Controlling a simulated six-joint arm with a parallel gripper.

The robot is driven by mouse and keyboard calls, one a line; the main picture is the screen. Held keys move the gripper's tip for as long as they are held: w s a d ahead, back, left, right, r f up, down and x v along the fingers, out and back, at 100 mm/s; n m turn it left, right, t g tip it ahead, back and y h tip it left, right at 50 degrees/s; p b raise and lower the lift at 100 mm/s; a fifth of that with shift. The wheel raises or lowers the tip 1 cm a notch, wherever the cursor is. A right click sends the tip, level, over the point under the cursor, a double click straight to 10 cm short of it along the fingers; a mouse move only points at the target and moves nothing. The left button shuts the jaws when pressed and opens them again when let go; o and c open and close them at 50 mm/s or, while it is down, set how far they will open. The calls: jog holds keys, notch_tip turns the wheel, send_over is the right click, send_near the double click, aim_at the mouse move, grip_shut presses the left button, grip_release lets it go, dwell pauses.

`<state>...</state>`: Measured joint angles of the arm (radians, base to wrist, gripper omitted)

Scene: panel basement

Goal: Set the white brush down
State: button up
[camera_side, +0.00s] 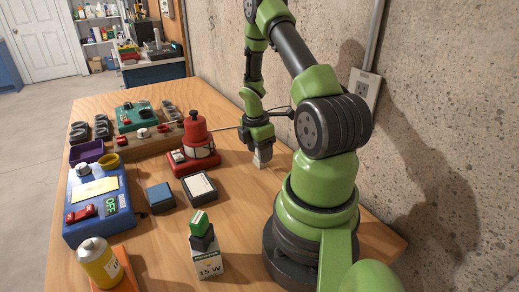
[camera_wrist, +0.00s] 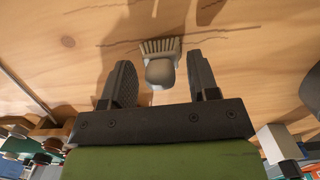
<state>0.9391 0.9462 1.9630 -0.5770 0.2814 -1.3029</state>
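The white brush (camera_wrist: 160,72) shows in the wrist view as a pale rounded body with tan bristles toward the top of the picture. It lies between and slightly beyond the two dark fingers of my gripper (camera_wrist: 159,60), with bare wood showing on both sides of it. My gripper is open, and neither finger touches the brush. In the side view my gripper (camera_side: 259,140) points down close to the table, with the pale brush (camera_side: 263,158) just under it. The brush appears to rest on the wooden table (camera_side: 235,240).
A red device (camera_side: 195,150) stands left of my gripper. A white-topped block (camera_side: 202,190), a blue block (camera_side: 160,197), a blue box (camera_side: 98,205), a green-and-white 15 W box (camera_side: 207,255) and a yellow can (camera_side: 98,262) stand nearer. A concrete wall (camera_side: 430,110) rises behind my arm.

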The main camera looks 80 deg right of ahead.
notch_tip(320, 180, up, 12)
jog(key=w+a, duration=0.1)
jog(key=w+a+r+m+t, duration=0.4)
jog(key=a+r+m, duration=0.1)
jog(key=a+r, duration=0.65)
jog(key=s+a+r+m+t+y, duration=0.1)
jog(key=s+a+r+m+t, duration=0.1)
jog(key=a, duration=0.5)
jog(key=s+a+r+m+t+y, duration=0.2)
jog(key=s+a+r+m, duration=0.1)
jog(key=a+m, duration=0.3)
jog(key=shift+s+a, duration=0.8)
jog(key=shift+a, duration=0.4)
